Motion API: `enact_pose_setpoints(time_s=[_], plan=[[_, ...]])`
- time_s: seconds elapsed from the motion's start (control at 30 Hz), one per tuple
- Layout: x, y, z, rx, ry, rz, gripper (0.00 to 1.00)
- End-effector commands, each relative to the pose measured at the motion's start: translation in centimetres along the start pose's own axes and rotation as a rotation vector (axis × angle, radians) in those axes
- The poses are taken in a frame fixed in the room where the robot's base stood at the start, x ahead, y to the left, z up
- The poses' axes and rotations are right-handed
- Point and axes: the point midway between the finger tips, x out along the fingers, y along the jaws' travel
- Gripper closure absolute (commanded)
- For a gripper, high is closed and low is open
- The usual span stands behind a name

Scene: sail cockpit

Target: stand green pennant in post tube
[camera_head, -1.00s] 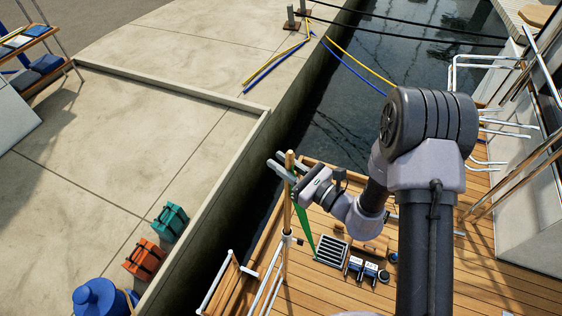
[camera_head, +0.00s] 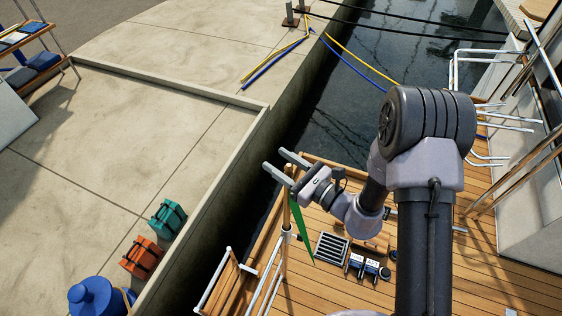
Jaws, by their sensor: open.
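The green pennant (camera_head: 301,228) hangs from a thin wooden stick (camera_head: 287,212) near the left edge of the deck. The stick is upright, and its lower end meets the white top of the post tube (camera_head: 286,235) on the rail; how deep it sits inside cannot be seen. My gripper (camera_head: 276,160) is open, with its two fingers pointing up and left and nothing visible between them. It is over the stick's upper end, which it hides from view.
White rails (camera_head: 228,282) edge the deck on the left. A grate (camera_head: 332,248) and small blue-and-white items (camera_head: 364,265) lie right of the pennant.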

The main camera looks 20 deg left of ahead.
Motion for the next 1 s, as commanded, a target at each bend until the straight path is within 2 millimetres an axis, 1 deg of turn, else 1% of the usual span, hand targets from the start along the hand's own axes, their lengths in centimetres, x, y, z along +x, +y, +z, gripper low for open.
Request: enact_pose_setpoints(time_s=[0.17,0.27,0.37,0.57,0.6,0.7,0.83,0.9,1.0], plan=[[-0.1,0.0,0.0,0.0,0.0,0.0,0.54],[-1.1,-0.1,-0.1,0.002,0.001,-0.003,0.54],[-3.4,-0.1,-0.2,0.004,0.001,-0.006,0.54],[-9.6,-0.2,-0.1,0.003,0.0,-0.009,0.54],[-10.9,-0.2,-0.1,0.002,0.0,-0.009,0.54],[-13.8,-0.2,-0.1,0.001,0.0,-0.008,0.54],[-16.2,-0.1,0.0,0.0,0.0,-0.004,0.54],[-17.0,-0.1,0.0,0.0,-0.001,-0.003,0.54],[-17.4,0.0,0.0,0.0,-0.001,-0.001,0.54]])
